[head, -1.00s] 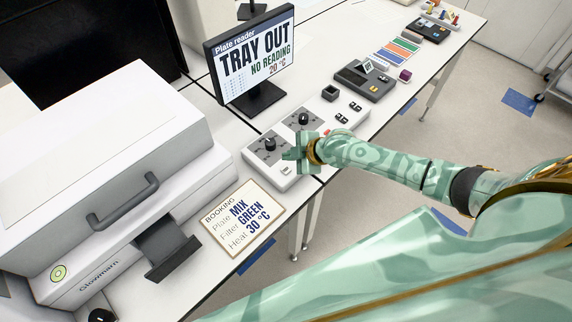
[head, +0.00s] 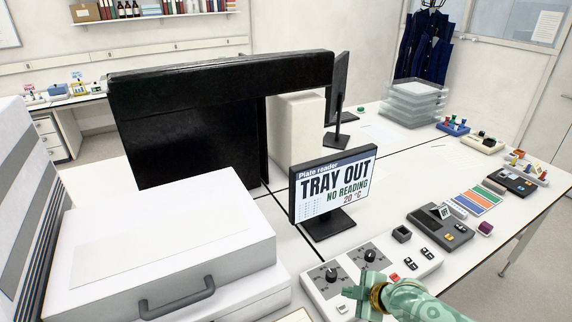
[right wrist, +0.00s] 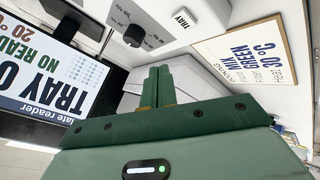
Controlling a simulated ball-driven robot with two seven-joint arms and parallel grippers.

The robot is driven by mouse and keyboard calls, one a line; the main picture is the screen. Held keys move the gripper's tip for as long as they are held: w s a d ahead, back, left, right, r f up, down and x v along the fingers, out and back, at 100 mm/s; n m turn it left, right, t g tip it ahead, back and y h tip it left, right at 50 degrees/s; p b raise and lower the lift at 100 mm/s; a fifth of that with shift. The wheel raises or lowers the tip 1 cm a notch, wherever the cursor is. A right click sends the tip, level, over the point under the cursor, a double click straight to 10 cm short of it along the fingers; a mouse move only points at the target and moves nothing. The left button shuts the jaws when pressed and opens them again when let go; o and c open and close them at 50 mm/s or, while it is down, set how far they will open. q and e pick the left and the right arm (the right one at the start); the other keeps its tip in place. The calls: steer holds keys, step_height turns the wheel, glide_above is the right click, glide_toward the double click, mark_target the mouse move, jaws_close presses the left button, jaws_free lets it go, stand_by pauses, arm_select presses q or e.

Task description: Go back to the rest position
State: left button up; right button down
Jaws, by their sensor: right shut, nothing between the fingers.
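My right gripper (head: 362,292) is green, shut and empty. It is over the front part of the white control panel (head: 318,291), which has two black knobs and a red button. I cannot tell whether its fingertips touch the panel. In the right wrist view the shut fingers (right wrist: 159,87) point toward the white plate reader housing, with nothing between them. The panel's edge with a knob and a TRAY label (right wrist: 181,18) shows beyond them. My left gripper is not in view.
The plate reader monitor (head: 335,190) stands behind the panel and reads TRAY OUT, NO READING, 20 °C. The white plate reader (head: 170,250) is at the left. A dark grey device (head: 440,229) sits to the right. The booking card (right wrist: 255,52) shows in the right wrist view.

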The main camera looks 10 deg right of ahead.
steer(key=s+a+r+m+h, duration=0.1)
steer(key=s+a+r, duration=0.3)
steer(key=s+a, duration=0.5)
steer(key=s+d+r+m+h, duration=0.3)
steer(key=s+d+r+h, duration=0.1)
steer(key=s+d, duration=0.25)
steer(key=s+d+r+m+h, duration=0.4)
steer(key=s+d+r, duration=0.15)
steer(key=d, duration=0.25)
steer(key=s+a+f+g+y+b, duration=0.1)
steer(key=s+a+f+g+b, duration=0.35)
steer(key=f, duration=1.65)
steer(key=s+f+t+y+b, duration=0.15)
steer(key=f+b, duration=0.65)
steer(key=f, duration=1.3)
steer(key=s+f+m+g+y+b, duration=0.1)
steer(key=s+f+m+g+b, duration=0.2)
steer(key=s+f+b, duration=0.5)
steer(key=s+f, duration=1)
steer(key=f, duration=0.4)
steer(key=shift+s+m+g+y, duration=0.3)
steer(key=shift+s+g+y, duration=0.05)
steer(key=shift+g, duration=0.05)
